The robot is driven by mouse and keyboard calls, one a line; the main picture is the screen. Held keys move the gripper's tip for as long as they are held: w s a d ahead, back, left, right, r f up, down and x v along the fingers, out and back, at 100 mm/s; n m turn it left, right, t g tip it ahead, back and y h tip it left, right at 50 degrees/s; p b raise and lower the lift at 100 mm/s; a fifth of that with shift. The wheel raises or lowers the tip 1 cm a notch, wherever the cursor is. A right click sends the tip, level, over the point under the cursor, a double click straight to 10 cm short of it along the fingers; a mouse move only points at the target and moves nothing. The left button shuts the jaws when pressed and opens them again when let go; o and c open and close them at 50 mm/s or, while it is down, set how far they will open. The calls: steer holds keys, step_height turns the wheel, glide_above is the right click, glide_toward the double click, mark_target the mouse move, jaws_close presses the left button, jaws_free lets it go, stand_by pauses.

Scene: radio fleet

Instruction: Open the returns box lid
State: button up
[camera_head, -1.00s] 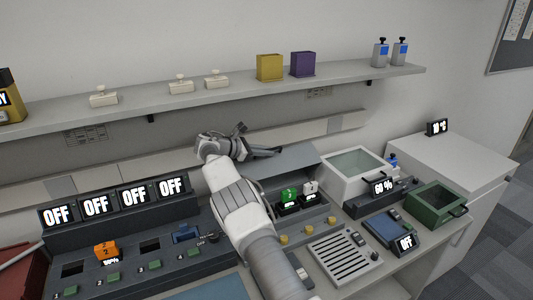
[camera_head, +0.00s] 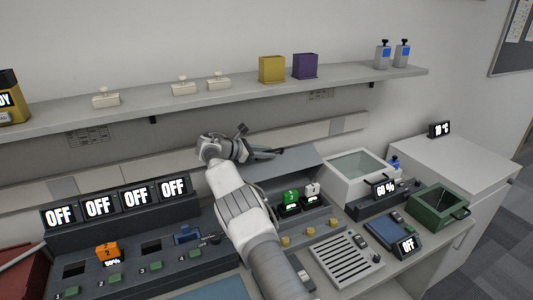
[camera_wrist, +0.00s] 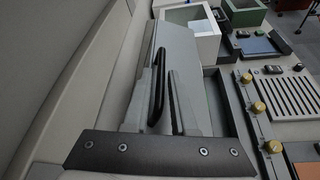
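No label marks the returns box. A grey box (camera_head: 330,213) with a broad sloped grey lid (camera_head: 292,161) stands mid-bench behind the round knobs; its front opening shows a green and a white unit. The lid also shows in the wrist view (camera_wrist: 185,60). My gripper (camera_head: 277,152) is low over this lid at its back left. My arm hides part of the box's left side.
A charging rack (camera_head: 150,247) is at left. A wall shelf (camera_head: 225,98) runs above my gripper. A slotted panel (camera_head: 343,258) lies in front.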

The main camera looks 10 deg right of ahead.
steer(key=v, duration=1.7)
steer(key=shift+r, duration=0.15)
steer(key=shift+s+a, duration=0.1)
steer(key=shift+a, duration=0.05)
